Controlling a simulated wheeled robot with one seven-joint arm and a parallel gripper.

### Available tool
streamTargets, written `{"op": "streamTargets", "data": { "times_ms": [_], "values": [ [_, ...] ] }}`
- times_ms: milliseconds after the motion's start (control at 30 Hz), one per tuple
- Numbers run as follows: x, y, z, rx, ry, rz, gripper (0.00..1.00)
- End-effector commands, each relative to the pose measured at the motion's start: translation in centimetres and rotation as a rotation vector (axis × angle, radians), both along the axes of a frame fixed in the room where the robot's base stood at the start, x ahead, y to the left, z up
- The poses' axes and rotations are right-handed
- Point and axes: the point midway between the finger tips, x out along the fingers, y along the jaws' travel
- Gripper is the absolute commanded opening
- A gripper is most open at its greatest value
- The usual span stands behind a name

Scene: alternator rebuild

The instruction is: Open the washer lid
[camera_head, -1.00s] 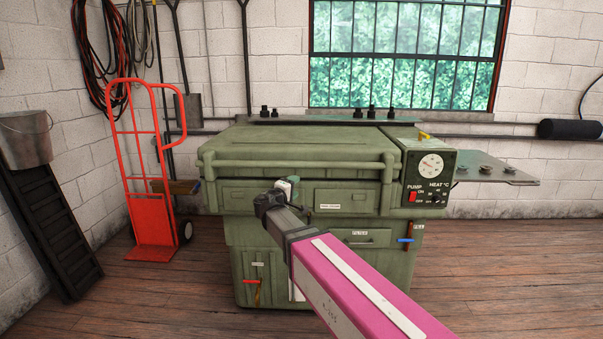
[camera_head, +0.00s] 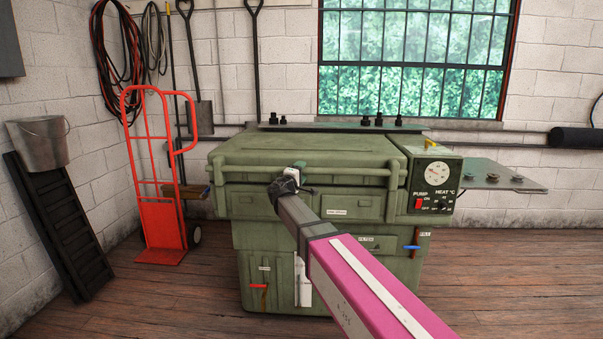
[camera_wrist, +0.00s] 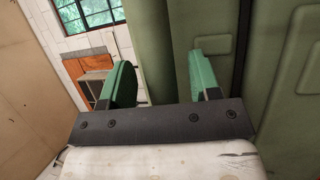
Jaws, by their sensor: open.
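The green parts washer (camera_head: 262,200) stands ahead against the back wall. Its lid (camera_head: 290,146) is shut, with a long bar handle (camera_head: 245,170) across its front edge. My gripper (camera_head: 298,167) is in front of the lid's front edge, overlapping the bar handle in the head view; I cannot tell whether it touches it. In the wrist view my gripper (camera_wrist: 160,85) is open, its two green fingers apart. A green vertical-looking bar or edge (camera_wrist: 152,45) shows between and beyond the fingers, with the washer's green front panel (camera_wrist: 212,30) beside it.
A control box (camera_head: 432,183) with a dial and red switch is on the washer's right. A green side shelf (camera_head: 510,180) juts out beyond it. A red hand truck (camera_head: 160,255) stands at the left, near a bucket (camera_head: 38,143). Wooden floor is clear at the right.

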Motion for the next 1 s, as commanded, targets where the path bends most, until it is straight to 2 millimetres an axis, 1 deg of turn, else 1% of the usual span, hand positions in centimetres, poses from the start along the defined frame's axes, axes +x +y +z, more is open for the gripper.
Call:
{"op": "streamTargets", "data": {
  "times_ms": [100, 400, 467, 500, 567, 600, 833, 1000],
  "values": [
    [0.6, -0.3, 0.1, 0.0, 0.0, -0.001, 0.57],
    [0.7, -0.4, 0.1, 0.0, 0.0, 0.0, 0.57],
    [0.7, -0.4, 0.1, 0.0, 0.0, 0.0, 0.37],
    [0.7, -0.3, 0.1, 0.0, 0.0, 0.0, 0.24],
    [0.7, -0.3, 0.1, 0.0, 0.0, 0.0, 0.05],
    [0.7, -0.3, 0.1, 0.0, 0.0, 0.0, 0.0],
    [0.6, -0.3, 0.5, 0.002, 0.006, 0.0, 0.0],
    [0.5, -0.3, 1.8, 0.003, 0.028, 0.0, 0.0]
  ]
}}
